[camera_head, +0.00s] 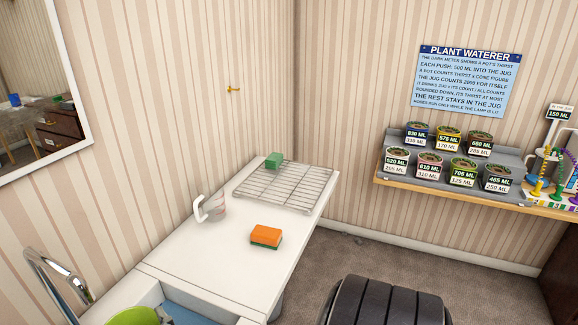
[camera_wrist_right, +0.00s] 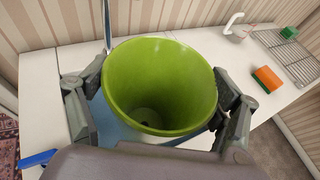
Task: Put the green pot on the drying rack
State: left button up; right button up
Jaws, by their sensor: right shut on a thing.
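The green pot (camera_wrist_right: 160,85) is round, open-topped and empty, with a dark hole in its floor. My right gripper (camera_wrist_right: 158,112) is shut on it, one finger on each side. The pot (camera_head: 132,317) also shows at the bottom edge of the head view, mostly cut off, by the blue sink basin. The drying rack (camera_head: 280,195), a wire grid, lies at the far end of the white counter, away from the pot; its edge also shows in the right wrist view (camera_wrist_right: 292,62). My left gripper is in neither view.
A green block (camera_head: 273,160) sits on the rack's back left corner. A clear measuring jug (camera_head: 214,207) and an orange sponge (camera_head: 265,236) stand on the counter before the rack. A curved metal tap (camera_head: 62,282) rises at left. Most of the rack is bare.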

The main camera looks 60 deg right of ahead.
aim_at(297, 189)
jog(key=l+z, duration=0.15)
jog(key=l, duration=0.3)
jog(key=i+l+z, duration=0.1)
jog(key=l, duration=0.3)
jog(key=i+l+z, duration=0.15)
jog(key=l, duration=0.25)
jog(key=i+l+z, duration=0.15)
jog(key=l, duration=0.25)
jog(key=l+z, duration=0.1)
jog(key=l, duration=0.3)
jog(key=i, duration=0.05)
